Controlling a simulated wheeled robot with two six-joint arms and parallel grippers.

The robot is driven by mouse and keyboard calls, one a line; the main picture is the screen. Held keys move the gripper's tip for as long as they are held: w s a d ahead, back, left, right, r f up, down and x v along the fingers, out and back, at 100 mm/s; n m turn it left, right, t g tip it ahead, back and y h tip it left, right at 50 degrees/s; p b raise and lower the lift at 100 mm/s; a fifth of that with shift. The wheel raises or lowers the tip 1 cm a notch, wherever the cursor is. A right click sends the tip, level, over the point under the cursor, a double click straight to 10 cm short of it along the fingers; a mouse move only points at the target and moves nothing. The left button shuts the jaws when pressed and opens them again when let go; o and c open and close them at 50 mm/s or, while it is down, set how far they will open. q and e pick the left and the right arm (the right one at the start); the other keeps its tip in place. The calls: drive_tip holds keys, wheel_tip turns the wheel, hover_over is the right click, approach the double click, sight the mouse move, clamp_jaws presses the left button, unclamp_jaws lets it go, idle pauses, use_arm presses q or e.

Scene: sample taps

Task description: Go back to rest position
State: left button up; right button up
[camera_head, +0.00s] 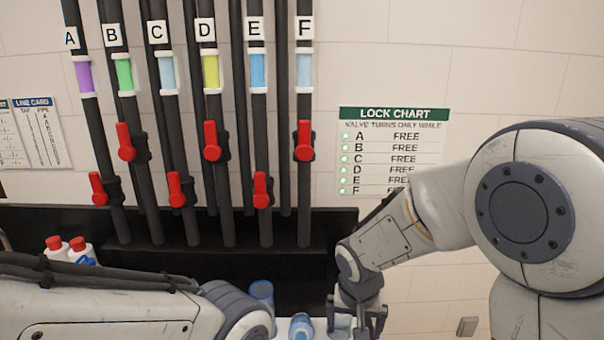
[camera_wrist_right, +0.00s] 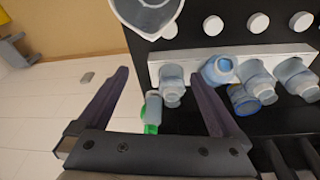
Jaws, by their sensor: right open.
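My right gripper (camera_head: 357,318) is at the lower middle of the head view, low in front of the black bench. In the right wrist view its two dark fingers (camera_wrist_right: 157,80) are spread wide apart with nothing held between them. A small bottle with a green end (camera_wrist_right: 152,112) shows beyond the fingers, near the right one. My left arm (camera_head: 110,310) crosses the lower left of the head view. Its gripper is not visible in either view.
Several lettered pipes with red valve handles (camera_head: 212,141) stand at the wall. Clear bottles (camera_wrist_right: 217,69) line a white rack (camera_wrist_right: 290,50) on the black bench. A clear container (camera_wrist_right: 148,14) is at the wrist view's top. White bottles (camera_head: 57,248) stand left.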

drive_tip(key=s+d+n, duration=0.2)
drive_tip(key=s+d, duration=0.6)
drive_tip(key=s+a+r+n+g+y, duration=0.1)
drive_tip(key=s+a+r+n, duration=0.1)
drive_tip(key=s+a+n, duration=0.2)
drive_tip(key=s+a+r+n+g, duration=0.1)
drive_tip(key=s+a+r+n, duration=0.2)
drive_tip(key=s+a, duration=0.7)
drive_tip(key=shift+n+y, duration=0.4)
drive_tip(key=shift+d, duration=0.1)
drive_tip(key=shift+c, duration=0.3)
